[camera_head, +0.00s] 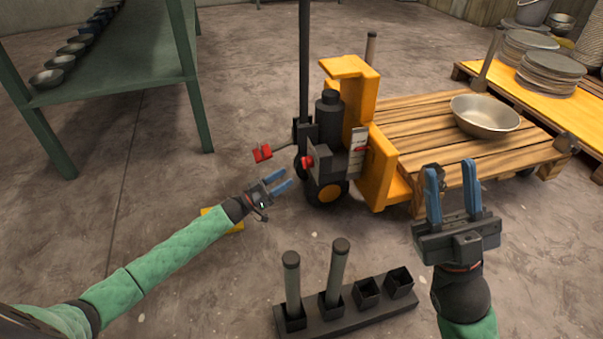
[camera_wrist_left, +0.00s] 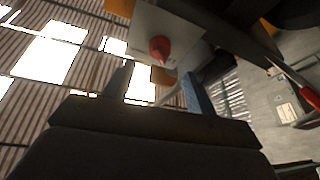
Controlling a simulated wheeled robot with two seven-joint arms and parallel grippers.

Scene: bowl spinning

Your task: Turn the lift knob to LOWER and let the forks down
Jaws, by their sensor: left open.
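The yellow pallet truck (camera_head: 350,80) stands at the centre with a black mast and pump. A red knob (camera_head: 307,162) sits on its small grey box, and it also shows on a pale plate in the left wrist view (camera_wrist_left: 160,48). Its pointing direction is too small to read. The forks are mostly hidden under a wooden pallet (camera_head: 400,150) carrying a metal bowl (camera_head: 485,116). My left gripper (camera_head: 284,179) is open and empty, just left of and below the knob, apart from it. My right gripper (camera_head: 450,172) is open and empty in front of the pallet.
A red-tipped lever (camera_head: 262,153) sticks out left of the truck. A black rack (camera_head: 345,314) with two grey posts stands on the floor in front. A green table (camera_head: 120,75) with bowls is at left. Stacked plates (camera_head: 550,75) stand on another pallet at right.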

